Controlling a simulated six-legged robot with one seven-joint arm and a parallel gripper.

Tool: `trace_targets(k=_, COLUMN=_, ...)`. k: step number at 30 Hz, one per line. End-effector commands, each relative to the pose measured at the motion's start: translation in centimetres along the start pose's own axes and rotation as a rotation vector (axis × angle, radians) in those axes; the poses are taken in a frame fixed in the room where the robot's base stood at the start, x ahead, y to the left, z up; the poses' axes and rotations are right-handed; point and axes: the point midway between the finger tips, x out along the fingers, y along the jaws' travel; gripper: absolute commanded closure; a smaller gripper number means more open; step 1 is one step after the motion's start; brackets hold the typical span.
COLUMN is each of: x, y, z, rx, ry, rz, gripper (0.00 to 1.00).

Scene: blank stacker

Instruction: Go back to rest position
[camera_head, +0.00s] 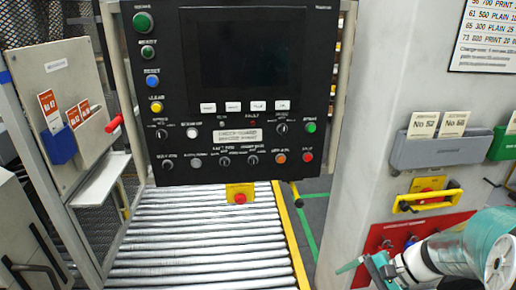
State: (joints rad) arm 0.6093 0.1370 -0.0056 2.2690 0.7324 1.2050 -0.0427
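My gripper (359,278) is at the lower right, at the end of my white and teal arm (455,254). The lower finger is partly cut by the picture's bottom edge.
A black control panel (295,110) with buttons hangs above a roller conveyor (200,250) with a yellow side rail (291,240).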

Motion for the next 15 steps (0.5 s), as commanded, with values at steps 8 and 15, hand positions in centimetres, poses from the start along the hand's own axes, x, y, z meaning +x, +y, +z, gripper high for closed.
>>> trace_targets(k=8, x=-1.0, y=-1.7, z=7.2, rx=-0.396, ry=0.193, rz=0.258, gripper=0.12)
trace_targets(k=15, x=-2.7, y=-2.5, z=12.2, rx=-0.743, ry=0.394, rz=0.410, gripper=0.12)
